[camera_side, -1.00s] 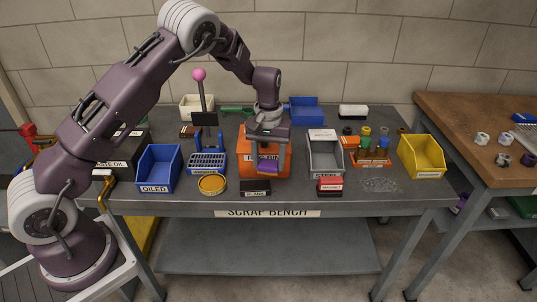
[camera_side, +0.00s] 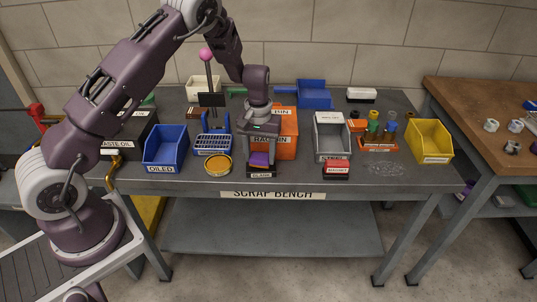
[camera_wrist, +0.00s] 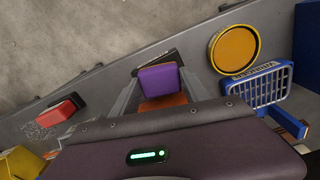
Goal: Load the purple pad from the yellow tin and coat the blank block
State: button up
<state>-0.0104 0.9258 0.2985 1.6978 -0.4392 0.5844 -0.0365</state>
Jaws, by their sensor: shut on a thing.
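The purple pad (camera_side: 259,159) is held between the fingers of my gripper (camera_side: 259,148). It also shows in the wrist view (camera_wrist: 158,80), between the two grey fingers. The blank block (camera_side: 261,173), dark with a white label, lies at the front edge of the bench, directly below the pad in the side view. In the wrist view the pad overlaps most of the block (camera_wrist: 163,60); I cannot tell whether they touch. The round yellow tin (camera_side: 217,164) sits left of the block, open, its yellow fill visible (camera_wrist: 234,49).
A blue-handled rack (camera_side: 213,143) and the blue OILED bin (camera_side: 165,147) stand to the left. The orange bin (camera_side: 287,139) is close behind my gripper. A grey bin (camera_side: 332,139) and a red-topped block (camera_side: 336,168) are to the right. The bench front edge is close.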

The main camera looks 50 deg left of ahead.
jog(key=shift+s+a+r, duration=0.15)
jog(key=shift+s+a, duration=1.1)
jog(key=shift+s, duration=0.25)
jog(key=shift+w+d, duration=1.35)
jog(key=shift+w, duration=0.25)
jog(key=shift+w+d, duration=1.35)
jog(key=shift+w, duration=0.2)
jog(key=shift+s+f, duration=0.1)
jog(key=shift+f, duration=0.1)
notch_tip(320, 180, up, 7)
jog(key=shift+a, duration=0.1)
